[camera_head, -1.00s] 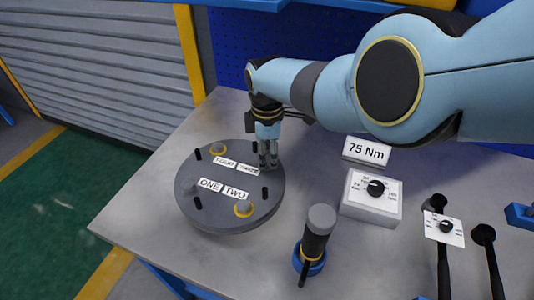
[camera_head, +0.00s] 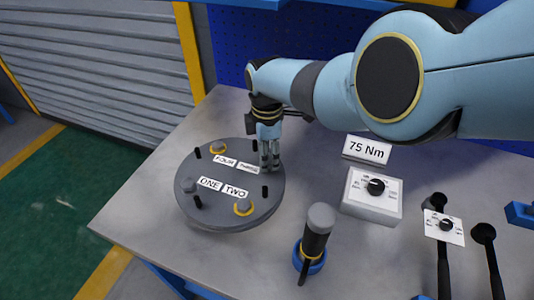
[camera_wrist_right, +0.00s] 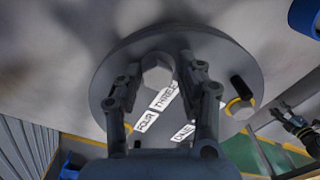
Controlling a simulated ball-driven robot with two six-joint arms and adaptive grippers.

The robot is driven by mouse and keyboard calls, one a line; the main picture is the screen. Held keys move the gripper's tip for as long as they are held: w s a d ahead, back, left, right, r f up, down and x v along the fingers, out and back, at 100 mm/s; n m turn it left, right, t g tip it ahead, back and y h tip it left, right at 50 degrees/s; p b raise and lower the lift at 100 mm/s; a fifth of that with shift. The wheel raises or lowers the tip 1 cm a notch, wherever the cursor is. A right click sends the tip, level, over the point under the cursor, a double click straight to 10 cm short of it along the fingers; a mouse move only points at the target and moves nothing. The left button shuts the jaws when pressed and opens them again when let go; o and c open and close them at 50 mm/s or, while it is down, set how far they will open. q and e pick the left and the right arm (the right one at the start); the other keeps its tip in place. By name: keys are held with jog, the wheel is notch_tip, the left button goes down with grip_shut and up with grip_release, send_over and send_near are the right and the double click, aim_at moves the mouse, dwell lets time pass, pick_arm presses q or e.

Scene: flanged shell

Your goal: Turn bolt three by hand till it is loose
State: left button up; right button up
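The round dark flanged shell (camera_head: 228,205) lies on the bench with labels ONE, TWO, THREE and FOUR. Bolt three, a grey hex bolt (camera_wrist_right: 158,75), sits beside the THREE label in the right wrist view; in the head view my fingers cover it. My right gripper (camera_head: 269,158) reaches down over it. In the right wrist view, its fingers (camera_wrist_right: 160,85) straddle the hex head, with small gaps seeming to show at both sides. A dark gripper at the right edge there (camera_wrist_right: 298,125) looks like my left one; its fingers are unclear.
Bolts two (camera_head: 243,206), four (camera_head: 218,147) and one (camera_head: 189,186) stand around the shell, with black upright pins between. To the right are a dark tool in a blue ring (camera_head: 317,235), a dial box (camera_head: 373,195) and a 75 Nm sign (camera_head: 367,150).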

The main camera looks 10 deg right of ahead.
jog(key=shift+r, duration=0.15)
jog(key=shift+w+r, duration=0.15)
jog(key=shift+r, duration=0.4)
notch_tip(320, 180, up, 11)
jog(key=shift+f, duration=0.2)
jog(key=shift+f, duration=0.1)
